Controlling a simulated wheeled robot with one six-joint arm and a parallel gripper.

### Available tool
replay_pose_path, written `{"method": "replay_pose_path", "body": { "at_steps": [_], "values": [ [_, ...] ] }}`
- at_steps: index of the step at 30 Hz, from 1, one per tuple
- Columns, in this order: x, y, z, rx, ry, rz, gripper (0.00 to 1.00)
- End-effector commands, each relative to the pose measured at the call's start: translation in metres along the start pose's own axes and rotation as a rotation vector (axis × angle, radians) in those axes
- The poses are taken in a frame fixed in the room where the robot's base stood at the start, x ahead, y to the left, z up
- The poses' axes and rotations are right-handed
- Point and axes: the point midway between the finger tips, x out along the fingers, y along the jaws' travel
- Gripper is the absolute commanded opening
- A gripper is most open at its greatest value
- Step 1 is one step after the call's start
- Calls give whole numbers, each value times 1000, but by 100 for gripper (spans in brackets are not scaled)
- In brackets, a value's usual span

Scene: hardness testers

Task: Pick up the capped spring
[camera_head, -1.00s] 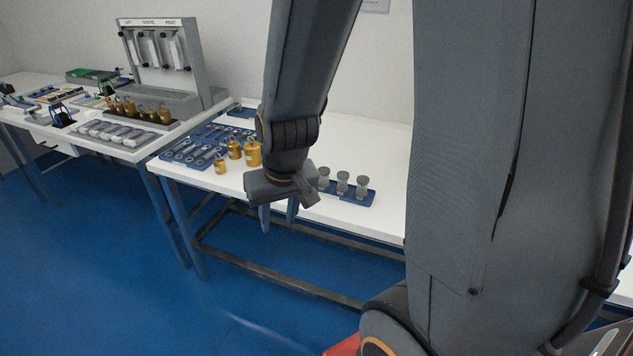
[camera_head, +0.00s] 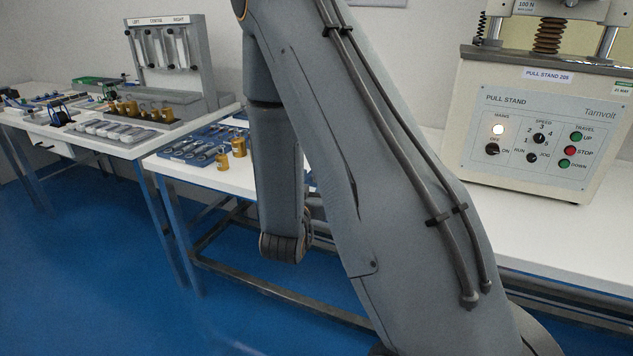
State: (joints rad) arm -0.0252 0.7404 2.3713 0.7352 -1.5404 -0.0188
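I cannot make out the capped spring for certain in this view. A blue tray (camera_head: 172,153) with several small grey metal parts lies at the left end of the near white table; the parts are too small to tell which is a capped spring. The blue tray with three grey capped pieces seen earlier is hidden behind my arm. My arm hangs in front of this table, and its lower joint shows near the table's front edge. My gripper is not visible.
Brass weights (camera_head: 222,161) stand beside the tray. A pull stand (camera_head: 545,135) with a control panel stands at the right. The left table (camera_head: 75,138) holds a rack (camera_head: 160,60), more brass weights and grey parts. Blue floor (camera_head: 110,270) is open at the front left.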

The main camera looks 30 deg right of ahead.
Motion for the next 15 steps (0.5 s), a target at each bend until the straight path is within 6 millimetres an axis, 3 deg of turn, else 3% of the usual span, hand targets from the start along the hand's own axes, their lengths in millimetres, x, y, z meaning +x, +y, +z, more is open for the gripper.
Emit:
{"method": "replay_pose_path", "body": {
  "at_steps": [15],
  "values": [
    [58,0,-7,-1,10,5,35]
  ]
}}
